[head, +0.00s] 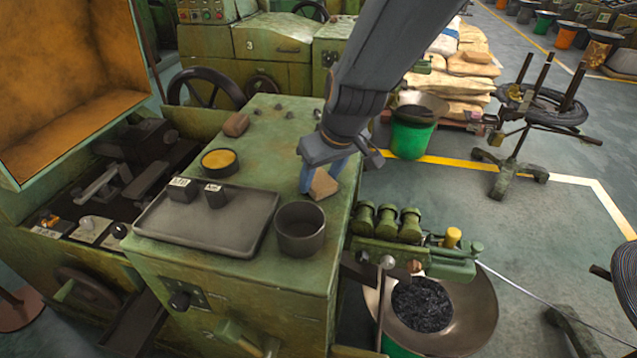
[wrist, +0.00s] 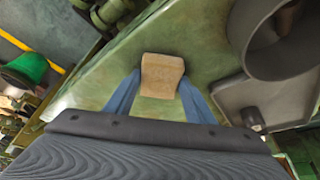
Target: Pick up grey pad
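My gripper (head: 323,180) points down over the green machine top, with its two blue fingers apart. It is open around a small tan block (head: 323,186), one finger on each side. In the wrist view the tan block (wrist: 162,76) lies between the fingertips (wrist: 160,80); I cannot tell if they touch it. No plainly grey pad shows. A brownish block (head: 236,124) lies farther back on the machine top.
A dark cup (head: 300,229) stands close to the gripper's front left, beside the grey tray (head: 205,233). A round tin with yellow contents (head: 219,162) sits behind the tray. Green fittings (head: 388,222) line the machine's right edge. The back of the top is mostly clear.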

